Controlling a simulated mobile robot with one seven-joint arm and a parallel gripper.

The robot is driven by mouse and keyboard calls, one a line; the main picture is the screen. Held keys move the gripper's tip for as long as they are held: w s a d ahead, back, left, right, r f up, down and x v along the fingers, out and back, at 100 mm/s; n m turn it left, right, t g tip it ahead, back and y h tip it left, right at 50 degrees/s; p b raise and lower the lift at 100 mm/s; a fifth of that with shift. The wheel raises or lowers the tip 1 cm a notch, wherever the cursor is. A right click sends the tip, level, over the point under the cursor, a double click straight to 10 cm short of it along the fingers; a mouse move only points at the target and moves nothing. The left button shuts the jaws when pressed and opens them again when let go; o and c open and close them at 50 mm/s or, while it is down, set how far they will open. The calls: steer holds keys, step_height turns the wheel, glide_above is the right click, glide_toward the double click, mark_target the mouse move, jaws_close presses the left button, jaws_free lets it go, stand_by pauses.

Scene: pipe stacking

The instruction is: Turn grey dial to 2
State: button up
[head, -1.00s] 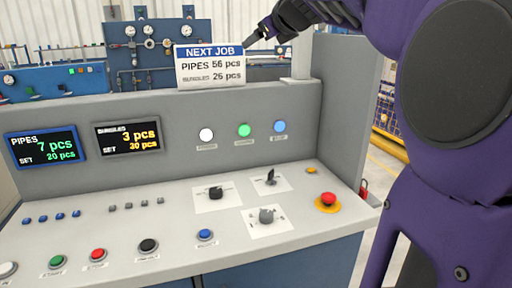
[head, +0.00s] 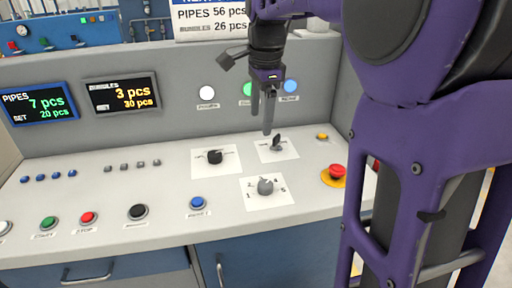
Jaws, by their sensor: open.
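The grey dial (head: 265,186) sits on a white numbered plate (head: 283,201) on the sloping desk of the control panel. Small numbers, including 1, 2, 4 and 5, show around it; I cannot tell for sure which one its pointer faces. My gripper (head: 263,117) hangs with its fingers downward, open and empty. In the picture it is above the grey dial and just above the black switch (head: 277,142), apart from the dial. The fingers cover part of the green lamp (head: 247,89).
A black knob (head: 214,156) is left of the grey dial, and a red emergency button (head: 335,172) on a yellow base is to its right. A blue button (head: 197,202) is to the left. The upright panel with screens (head: 38,103) stands behind.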

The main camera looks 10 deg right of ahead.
mark_target(265, 184)
steer(key=shift+n+g, duration=0.5)
steer(key=shift+g, duration=0.2)
steer(key=f+b, duration=0.1)
steer(key=f, duration=0.5)
steer(key=s+f+b, duration=0.1)
steer(key=f, duration=0.5)
steer(key=d+f+b, duration=0.1)
steer(key=f, duration=0.5)
steer(key=shift+s+f, duration=0.3)
steer(key=shift+f, duration=0.05)
jaws_close()
